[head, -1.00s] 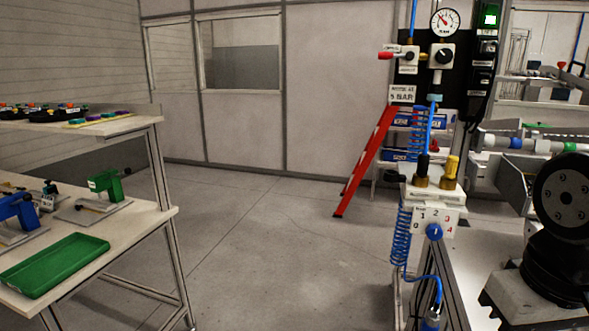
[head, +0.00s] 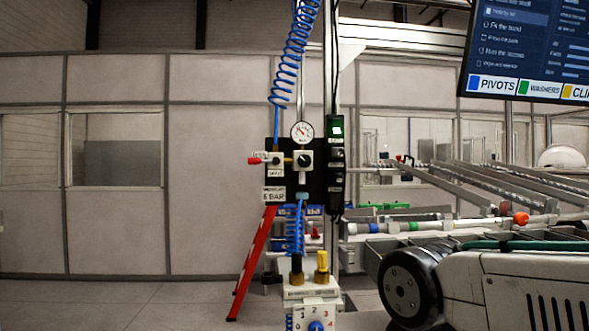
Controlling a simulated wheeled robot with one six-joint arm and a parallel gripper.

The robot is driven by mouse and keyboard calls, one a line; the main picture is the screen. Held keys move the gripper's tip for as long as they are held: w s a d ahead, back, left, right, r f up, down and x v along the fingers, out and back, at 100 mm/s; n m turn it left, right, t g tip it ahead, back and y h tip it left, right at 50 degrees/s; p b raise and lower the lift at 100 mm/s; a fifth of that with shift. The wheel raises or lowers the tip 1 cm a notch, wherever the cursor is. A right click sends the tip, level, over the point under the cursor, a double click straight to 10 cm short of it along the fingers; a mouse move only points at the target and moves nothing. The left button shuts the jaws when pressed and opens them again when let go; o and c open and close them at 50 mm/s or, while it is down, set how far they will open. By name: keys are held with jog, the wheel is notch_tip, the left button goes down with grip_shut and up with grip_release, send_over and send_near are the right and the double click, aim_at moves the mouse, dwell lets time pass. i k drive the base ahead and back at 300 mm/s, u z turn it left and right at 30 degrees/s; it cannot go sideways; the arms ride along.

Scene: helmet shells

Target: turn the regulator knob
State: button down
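A white valve block (head: 274,160) with a red handle sits to the left of the knob. A BAR label (head: 274,195) hangs below. My gripper is not in view. Part of my arm shows at the lower right, well apart from the knob.
A white stand (head: 309,292) with brass fittings and a numbered blue dial (head: 316,326) stands below the panel. A coiled blue hose (head: 293,52) hangs above. A red ladder (head: 252,262) leans at the left. Rails (head: 480,178) and a screen (head: 528,45) are at the right.

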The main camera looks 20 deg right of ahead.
aim_at(304, 160)
jog(key=u, duration=0.45)
jog(key=k, duration=0.55)
jog(key=u, duration=0.9)
jog(key=i, duration=0.9)
jog(key=z, duration=0.6)
